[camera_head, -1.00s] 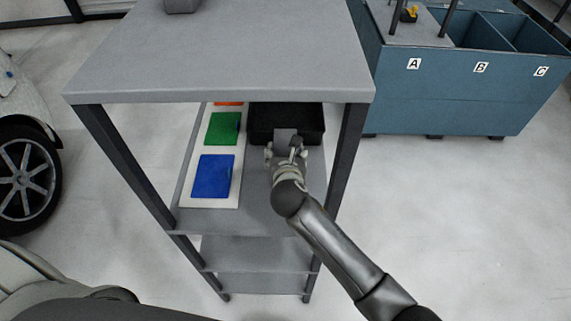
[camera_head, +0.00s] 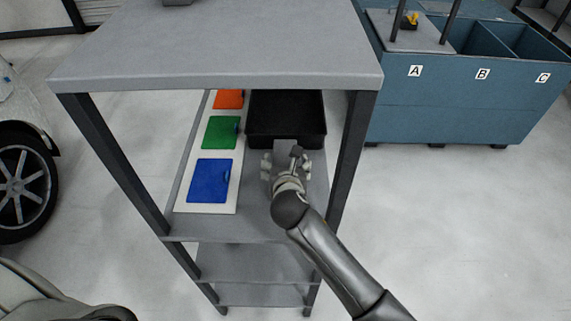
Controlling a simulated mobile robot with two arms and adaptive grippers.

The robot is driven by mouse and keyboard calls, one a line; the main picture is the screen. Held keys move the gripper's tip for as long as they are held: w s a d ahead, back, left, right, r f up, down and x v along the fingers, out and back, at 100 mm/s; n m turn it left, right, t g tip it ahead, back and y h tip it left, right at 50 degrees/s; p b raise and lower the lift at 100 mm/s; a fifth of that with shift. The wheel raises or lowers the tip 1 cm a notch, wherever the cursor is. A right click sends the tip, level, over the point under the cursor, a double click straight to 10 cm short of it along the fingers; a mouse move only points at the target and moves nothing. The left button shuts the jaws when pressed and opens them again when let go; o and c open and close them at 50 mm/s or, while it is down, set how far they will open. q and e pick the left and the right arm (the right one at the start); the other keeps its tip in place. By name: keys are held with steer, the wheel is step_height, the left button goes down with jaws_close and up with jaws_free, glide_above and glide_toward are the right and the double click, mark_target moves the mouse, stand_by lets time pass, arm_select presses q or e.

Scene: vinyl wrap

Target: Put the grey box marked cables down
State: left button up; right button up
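A small grey box (camera_head: 286,146) is on or just above the upper shelf, at the front edge of a black tray. No marking is readable on it. My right gripper (camera_head: 285,165) reaches in from the lower right, with a finger on each side of the grey box. I cannot tell whether the fingers press on it, or whether its underside touches the shelf; the gripper hides its near part. My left gripper is not in view.
The black tray (camera_head: 286,112) stands on the shelf (camera_head: 250,222) under the grey top (camera_head: 215,50). Left of it, a white strip carries orange (camera_head: 229,99), green (camera_head: 221,132) and blue (camera_head: 209,181) pieces. Dark posts flank my arm. A blue bin unit (camera_head: 450,110) stands right.

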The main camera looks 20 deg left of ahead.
stand_by(0.3)
steer(key=shift+r, duration=0.15)
steer(key=v, duration=1.2)
steer(key=shift+b, duration=0.35)
